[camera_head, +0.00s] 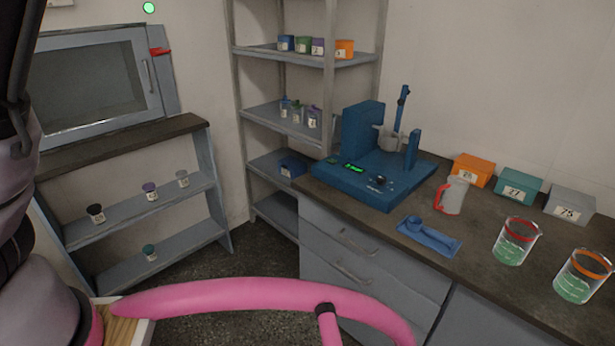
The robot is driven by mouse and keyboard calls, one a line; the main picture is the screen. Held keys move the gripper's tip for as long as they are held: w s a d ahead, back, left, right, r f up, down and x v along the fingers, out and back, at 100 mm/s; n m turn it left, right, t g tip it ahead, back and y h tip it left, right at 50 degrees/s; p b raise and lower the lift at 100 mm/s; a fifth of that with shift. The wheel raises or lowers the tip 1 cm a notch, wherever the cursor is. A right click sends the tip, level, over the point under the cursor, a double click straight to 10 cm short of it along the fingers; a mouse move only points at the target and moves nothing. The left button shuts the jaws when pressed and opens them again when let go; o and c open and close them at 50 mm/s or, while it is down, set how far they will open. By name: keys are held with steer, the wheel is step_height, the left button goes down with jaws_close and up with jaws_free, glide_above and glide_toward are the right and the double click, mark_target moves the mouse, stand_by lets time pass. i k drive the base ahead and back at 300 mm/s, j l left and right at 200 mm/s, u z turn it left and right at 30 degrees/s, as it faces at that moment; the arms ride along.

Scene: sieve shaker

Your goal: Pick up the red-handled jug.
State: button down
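The red-handled jug (455,196) stands upright on the dark worktop at the right. Its body is pale grey, its red handle is on its left side, and a red line runs around its base. It stands to the right of the blue sieve shaker (384,180), in front of an orange box. My gripper is not in view. Dark and pinkish arm links, which look like mine, fill the left edge, far from the jug. Nothing is seen touching or holding the jug.
A blue scoop-like item (430,237) lies in front of the jug. A red-rimmed beaker (515,242) and an orange-rimmed beaker (583,276) stand to its right. Orange (472,169), teal (519,187) and grey (569,205) boxes line the wall. A pink curved bar (250,296) crosses the foreground.

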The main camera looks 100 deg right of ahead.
mark_target(455, 188)
steer(key=z, duration=5.55)
